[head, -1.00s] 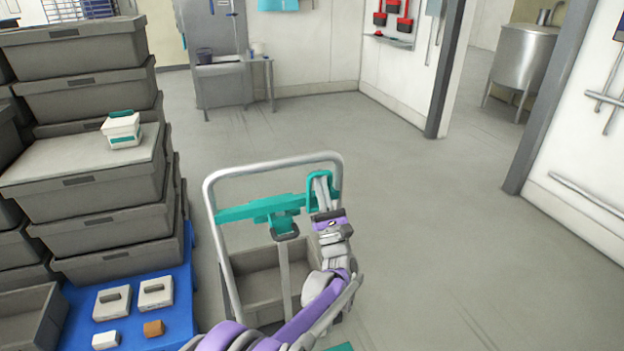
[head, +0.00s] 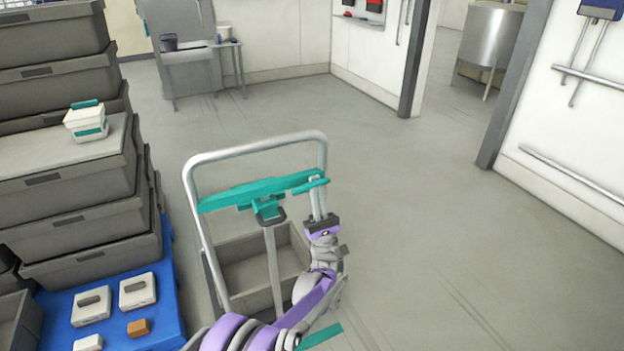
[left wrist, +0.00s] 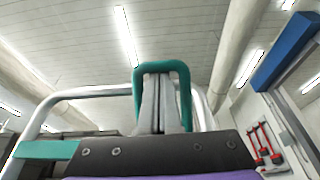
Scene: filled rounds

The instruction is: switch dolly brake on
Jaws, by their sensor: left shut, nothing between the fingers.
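The dolly's grey tubular handle frame (head: 255,143) stands in front of me in the head view, with a teal crossbar (head: 235,195) across it. A teal loop-shaped lever (head: 308,187) is at the right end of the crossbar. It also shows in the left wrist view (left wrist: 161,66) as an upside-down U framing the fingertips. My left gripper (head: 318,200) is shut and empty, its fingertips at the loop. Whether they press on it I cannot tell. A grey post with a dark-edged teal grip (head: 268,207) stands left of the gripper. My right gripper is out of view.
A grey crate (head: 262,270) sits low within the dolly. Stacked grey crates (head: 80,228) and a blue platform (head: 160,305) with white blocks (head: 138,291) stand close on the left. The floor (head: 420,220) to the right is clear.

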